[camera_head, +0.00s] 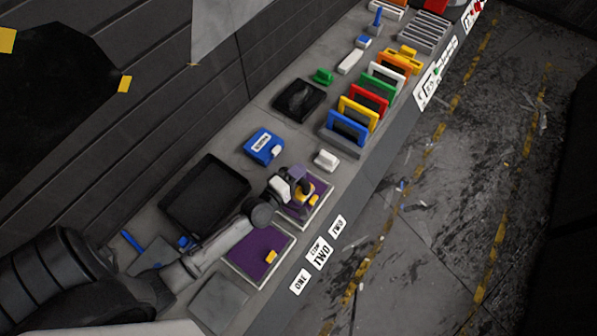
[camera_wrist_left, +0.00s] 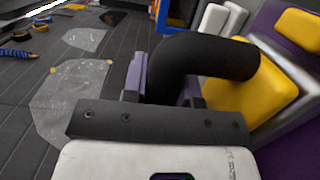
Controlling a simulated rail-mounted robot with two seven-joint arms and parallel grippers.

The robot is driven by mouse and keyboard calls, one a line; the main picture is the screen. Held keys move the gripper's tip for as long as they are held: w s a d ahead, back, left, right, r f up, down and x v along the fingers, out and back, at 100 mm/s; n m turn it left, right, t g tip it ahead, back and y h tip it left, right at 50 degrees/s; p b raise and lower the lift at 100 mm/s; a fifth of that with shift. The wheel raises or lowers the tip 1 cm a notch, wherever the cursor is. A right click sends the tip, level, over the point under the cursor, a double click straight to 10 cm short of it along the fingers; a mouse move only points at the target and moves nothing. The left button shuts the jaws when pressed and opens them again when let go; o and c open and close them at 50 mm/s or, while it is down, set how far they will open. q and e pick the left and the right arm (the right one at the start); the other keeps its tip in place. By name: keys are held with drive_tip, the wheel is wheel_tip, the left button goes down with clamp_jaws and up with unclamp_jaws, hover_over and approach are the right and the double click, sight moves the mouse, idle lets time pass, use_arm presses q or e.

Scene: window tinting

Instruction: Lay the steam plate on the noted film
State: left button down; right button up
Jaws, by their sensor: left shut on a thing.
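The steam plate (camera_head: 304,190) appears as a yellow block with a black curved handle. My left gripper (camera_head: 292,188) is shut on that handle, over the farther purple film panel (camera_head: 319,199). In the left wrist view the black handle (camera_wrist_left: 205,58) passes between the fingers, and the yellow plate (camera_wrist_left: 262,90) is beside them. I cannot tell whether the plate touches the film. The nearer purple film panel (camera_head: 252,247) lies bare except for a yellow tab (camera_head: 271,256). My right gripper is not in view.
White cards (camera_head: 319,254) reading ONE and TWO line the bench's front edge. A black tray (camera_head: 205,194) and a blue labelled box (camera_head: 263,147) stand behind the films. A white block (camera_head: 326,159) and a rack of coloured frames (camera_head: 352,120) stand beyond.

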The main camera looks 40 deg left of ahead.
use_arm(q)
drive_tip(key=shift+f+b, duration=0.4)
drive_tip(key=c, duration=0.9)
unclamp_jaws()
drive_tip(key=shift+o, duration=0.5)
drive_tip(key=shift+s, duration=0.1)
